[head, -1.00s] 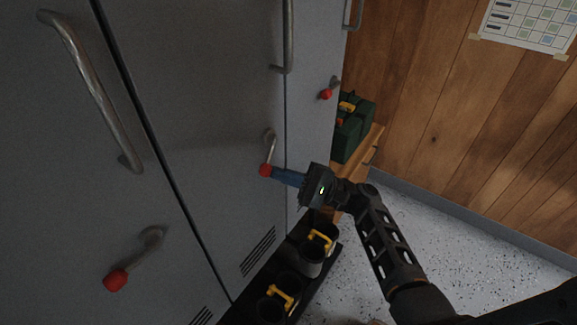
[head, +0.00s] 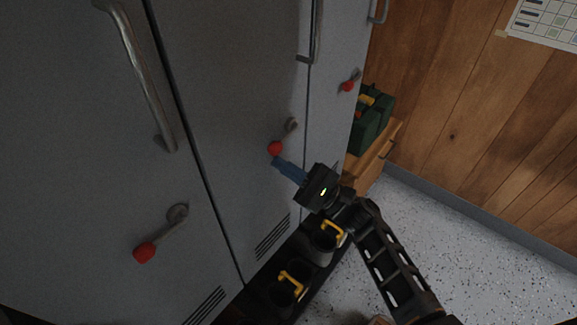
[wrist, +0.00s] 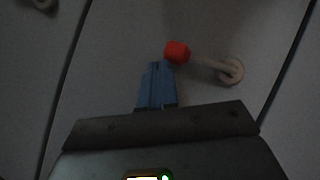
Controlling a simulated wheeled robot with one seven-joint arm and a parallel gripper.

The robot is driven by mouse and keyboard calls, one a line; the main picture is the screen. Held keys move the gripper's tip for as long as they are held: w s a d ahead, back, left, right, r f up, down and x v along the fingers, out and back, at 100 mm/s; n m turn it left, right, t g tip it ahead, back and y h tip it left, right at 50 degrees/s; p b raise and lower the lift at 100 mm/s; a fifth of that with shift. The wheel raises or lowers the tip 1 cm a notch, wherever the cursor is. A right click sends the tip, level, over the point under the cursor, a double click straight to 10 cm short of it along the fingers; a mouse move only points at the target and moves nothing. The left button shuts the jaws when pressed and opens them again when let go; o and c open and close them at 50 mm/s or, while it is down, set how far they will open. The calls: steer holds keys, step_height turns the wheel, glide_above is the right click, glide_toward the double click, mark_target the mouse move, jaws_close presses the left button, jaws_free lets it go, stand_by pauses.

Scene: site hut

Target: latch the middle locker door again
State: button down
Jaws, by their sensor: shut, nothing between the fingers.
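The middle locker door (head: 235,110) is grey and looks flush with its neighbours. Its latch lever has a red knob (head: 275,148) and a round grey pivot (head: 291,124); it slants down-left from the pivot, much like the levers on the other doors. In the wrist view the red knob (wrist: 177,52) lies left of the pivot (wrist: 231,71). My gripper (head: 277,164) has its blue fingers shut and empty, tips just below the knob. The fingertips also show in the wrist view (wrist: 160,66), close beside the knob; I cannot tell whether they touch it.
The left door's lever has a red knob (head: 144,252), the right door's a smaller one (head: 347,87). Dark bins with yellow handles (head: 291,283) stand along the locker foot. A green case (head: 370,120) sits on a wooden bench (head: 381,150). Speckled floor (head: 460,240) is open at right.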

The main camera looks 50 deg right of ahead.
steer(key=shift+a+r, duration=0.3)
steer(key=shift+r, duration=0.3)
stand_by(0.3)
